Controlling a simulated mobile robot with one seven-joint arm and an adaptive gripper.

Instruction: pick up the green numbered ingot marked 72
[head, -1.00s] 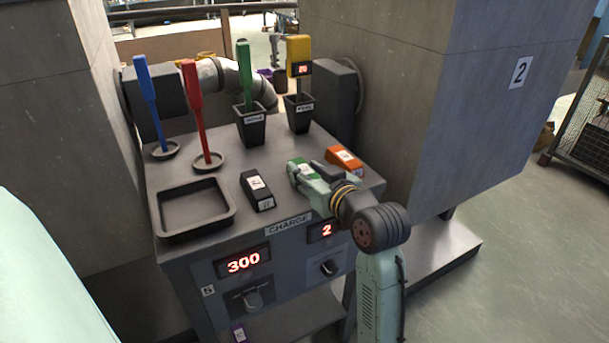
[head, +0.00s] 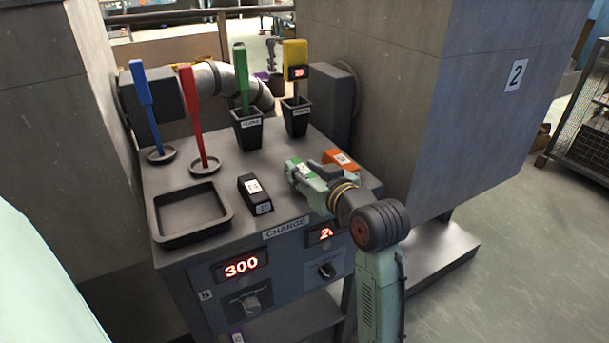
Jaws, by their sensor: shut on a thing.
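The green ingot (head: 298,168) with a white label shows at the tip of my gripper (head: 304,175), on the right part of the grey charge table (head: 290,205). My gripper is shut on it. Its number cannot be read here, and the jaws hide part of it. I cannot tell whether it touches the table top. An orange ingot (head: 341,160) lies just right of and behind my gripper. A black ingot (head: 255,194) with white labels lies to the left, apart from the gripper.
An empty dark tray (head: 228,220) sits at the table's left. Blue (head: 145,100) and red (head: 192,112) tools stand in round holders behind it. A green tool (head: 241,75) and a yellow one (head: 295,55) stand in dark cups. Grey walls flank the table.

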